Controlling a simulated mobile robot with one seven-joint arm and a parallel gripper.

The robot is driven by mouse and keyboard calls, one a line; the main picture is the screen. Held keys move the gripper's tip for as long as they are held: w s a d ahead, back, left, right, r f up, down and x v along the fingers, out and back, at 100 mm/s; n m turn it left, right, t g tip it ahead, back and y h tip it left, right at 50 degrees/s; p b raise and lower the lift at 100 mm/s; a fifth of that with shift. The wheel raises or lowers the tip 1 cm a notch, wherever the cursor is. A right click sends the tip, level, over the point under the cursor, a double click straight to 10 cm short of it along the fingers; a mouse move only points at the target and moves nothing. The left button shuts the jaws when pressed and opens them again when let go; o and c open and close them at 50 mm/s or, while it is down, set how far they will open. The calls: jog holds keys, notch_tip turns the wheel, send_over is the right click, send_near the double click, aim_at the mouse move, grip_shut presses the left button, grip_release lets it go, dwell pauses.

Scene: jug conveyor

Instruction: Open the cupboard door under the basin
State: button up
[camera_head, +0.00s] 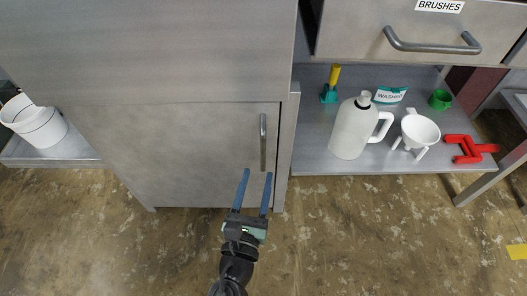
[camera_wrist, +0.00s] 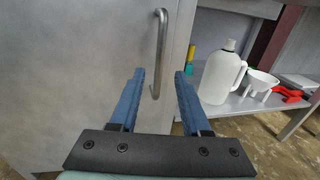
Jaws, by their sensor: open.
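The cupboard door (camera_head: 205,150) is a grey metal panel in the head view, and it looks closed. Its vertical bar handle (camera_head: 263,142) is near the door's right edge. My gripper (camera_head: 256,172) is open, with two blue fingers pointing toward the door just below the handle. In the wrist view the handle (camera_wrist: 160,50) stands ahead, between and beyond the blue fingertips (camera_wrist: 160,72). Nothing is between the fingers, and I cannot tell that they touch the handle. The basin itself cannot be made out.
Right of the cupboard, a low shelf (camera_head: 310,160) holds a white jug (camera_head: 350,130), a white funnel (camera_head: 419,131), a red object (camera_head: 468,150), a green cup (camera_head: 440,99) and a yellow-handled brush (camera_head: 334,78). A drawer labelled BRUSHES (camera_head: 350,20) is above. The floor in front is clear.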

aim_at(262, 155)
jog(key=w, duration=0.2)
jog(key=w+d, duration=0.1)
jog(key=w, duration=0.4)
jog(key=shift+w+d+b, duration=0.25)
jog(key=shift+w+b, duration=0.15)
grip_shut()
dwell(1.0)
